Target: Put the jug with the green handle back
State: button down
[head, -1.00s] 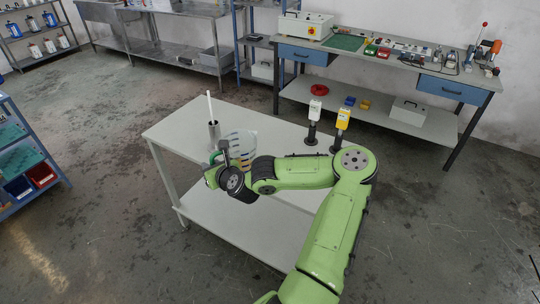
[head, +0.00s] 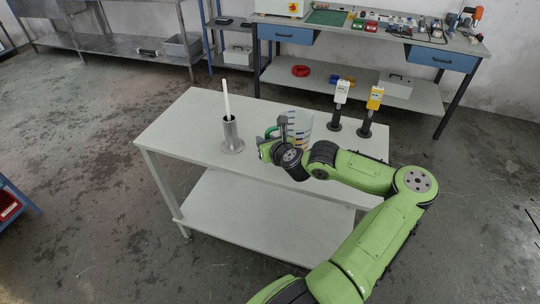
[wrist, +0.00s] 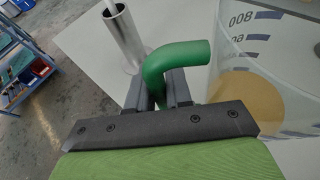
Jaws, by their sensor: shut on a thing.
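The jug (head: 303,122) is clear, with dark level marks, and is above or on the white table (head: 190,124); I cannot tell whether its base touches. It fills the right of the wrist view (wrist: 285,52), with numbers and a tan-yellow patch low inside. Its green handle (wrist: 172,62) is between the fingers of my gripper (wrist: 168,90). My gripper in the head view (head: 276,136) is shut on this handle, at the left side of the jug. The jug looks about upright. My arm partly hides its lower part.
A metal cylinder with a white rod (head: 231,132) stands left of the jug. A white dispenser (head: 340,98) and a yellow one (head: 372,106) stand on dark stands to the right. The table's front left is clear. A workbench (head: 400,45) is behind.

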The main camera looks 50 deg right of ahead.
notch_tip(320, 180, down, 4)
jog(key=shift+r+b, duration=0.15)
jog(key=shift+b, duration=0.65)
jog(key=shift+a+r, duration=0.1)
jog(key=c, duration=1.4)
grip_release()
jog(key=shift+f, duration=0.2)
jog(key=shift+c, duration=0.2)
jog(key=o, duration=0.4)
jog(key=shift+r, duration=0.1)
